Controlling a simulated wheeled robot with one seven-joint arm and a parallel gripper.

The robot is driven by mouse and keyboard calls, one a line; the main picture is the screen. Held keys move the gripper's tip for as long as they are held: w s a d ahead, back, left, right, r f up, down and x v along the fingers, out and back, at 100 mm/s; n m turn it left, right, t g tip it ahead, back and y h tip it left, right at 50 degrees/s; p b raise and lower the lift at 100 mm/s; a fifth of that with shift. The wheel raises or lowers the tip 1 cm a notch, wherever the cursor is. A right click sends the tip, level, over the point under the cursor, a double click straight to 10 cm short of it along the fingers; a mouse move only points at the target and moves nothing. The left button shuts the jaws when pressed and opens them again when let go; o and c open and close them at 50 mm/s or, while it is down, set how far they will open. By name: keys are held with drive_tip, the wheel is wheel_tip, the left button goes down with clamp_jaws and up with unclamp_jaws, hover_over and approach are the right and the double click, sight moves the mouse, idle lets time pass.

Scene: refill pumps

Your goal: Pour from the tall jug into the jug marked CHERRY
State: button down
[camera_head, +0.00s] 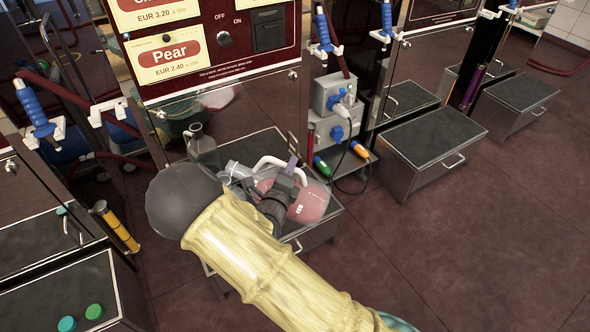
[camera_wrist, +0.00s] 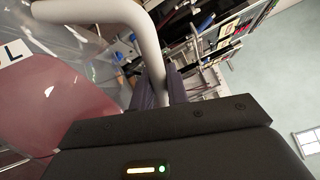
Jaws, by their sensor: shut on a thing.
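My gripper (camera_head: 289,172) is shut on the white handle (camera_wrist: 152,45) of a clear jug holding pink-red liquid (camera_head: 314,204). In the wrist view the jug's clear wall (camera_wrist: 75,40) and pink liquid (camera_wrist: 60,115) fill the left side, with part of a white label bearing a letter L. The held jug looks tilted, over or close above a dark-topped metal box. A grey jug (camera_head: 203,147) with a small handle stands on the back left of that box. A clear part (camera_head: 238,170) lies between the two jugs; I cannot tell whose it is. I see no CHERRY mark; my arm hides part of the box.
A dispenser panel with a Pear sign (camera_head: 170,55) rises behind the box. Blue nozzles (camera_head: 323,30) hang beside it. Grey sockets with a cable (camera_head: 335,105) stand to the right. Another dark-topped box (camera_head: 430,135) is further right. The red floor at lower right is clear.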

drive_tip(key=shift+w+a+r+n+p, duration=0.1)
drive_tip(key=shift+a+r+n+p, duration=0.1)
drive_tip(key=shift+a+r+p, duration=0.3)
drive_tip(key=shift+w+a+r+n+p, duration=0.1)
drive_tip(key=shift+r+n+p, duration=0.1)
drive_tip(key=shift+r, duration=0.45)
drive_tip(key=shift+f, duration=0.15)
drive_tip(key=shift+s+d+f+p, duration=0.1)
drive_tip(key=shift+f+p, duration=0.05)
drive_tip(key=shift+p, duration=0.35)
drive_tip(key=shift+n+p, duration=0.3)
drive_tip(key=shift+p, duration=0.3)
drive_tip(key=shift+d+f, duration=0.1)
drive_tip(key=shift+f, duration=0.15)
